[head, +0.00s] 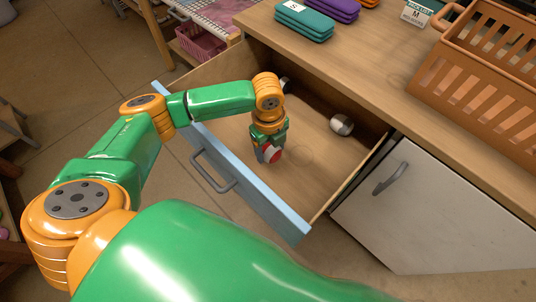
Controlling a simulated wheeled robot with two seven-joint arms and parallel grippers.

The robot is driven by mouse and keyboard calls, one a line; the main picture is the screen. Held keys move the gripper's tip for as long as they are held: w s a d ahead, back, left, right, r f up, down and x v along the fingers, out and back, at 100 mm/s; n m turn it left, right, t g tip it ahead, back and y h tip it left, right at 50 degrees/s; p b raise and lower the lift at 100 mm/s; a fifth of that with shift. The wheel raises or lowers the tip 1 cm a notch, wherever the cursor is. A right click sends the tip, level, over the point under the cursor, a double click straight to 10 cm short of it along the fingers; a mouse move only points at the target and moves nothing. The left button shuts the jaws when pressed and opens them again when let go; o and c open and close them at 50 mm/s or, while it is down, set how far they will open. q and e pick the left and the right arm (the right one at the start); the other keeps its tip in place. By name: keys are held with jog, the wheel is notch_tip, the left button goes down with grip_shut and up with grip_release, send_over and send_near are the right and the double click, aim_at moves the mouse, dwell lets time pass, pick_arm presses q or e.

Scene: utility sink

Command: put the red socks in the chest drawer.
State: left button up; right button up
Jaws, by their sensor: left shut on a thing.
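The chest drawer (355,173) is pulled open, with a blue front and a grey handle. My left gripper (268,153) points down inside the drawer, above or near its wooden bottom. I cannot tell whether the socks touch the drawer bottom. My right gripper is not in view.
A grey-white roll (341,125) lies in the drawer at the right, and another dark-grey thing sits further back, partly behind my arm. The counter holds folded teal cloths (304,20), purple cloths (333,9) and an orange basket (480,65). The drawer's right part has bare room.

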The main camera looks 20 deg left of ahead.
aim_at(268, 155)
pick_arm(q)
jog(key=f, duration=0.3)
jog(key=a+f+b, duration=0.1)
jog(key=shift+w+f, duration=0.15)
jog(key=shift+w, duration=0.1)
jog(key=shift+f, duration=0.1)
jog(key=o, duration=1.4)
jog(key=shift+c, duration=0.2)
jog(key=r+p, duration=0.1)
jog(key=r, duration=0.3)
jog(key=r+p, duration=0.1)
jog(key=r, duration=0.3)
jog(key=r+p, duration=0.1)
jog(key=r, duration=0.3)
jog(key=shift+s+a+r, duration=0.1)
jog(key=shift+s+r, duration=0.05)
jog(key=shift+s, duration=0.1)
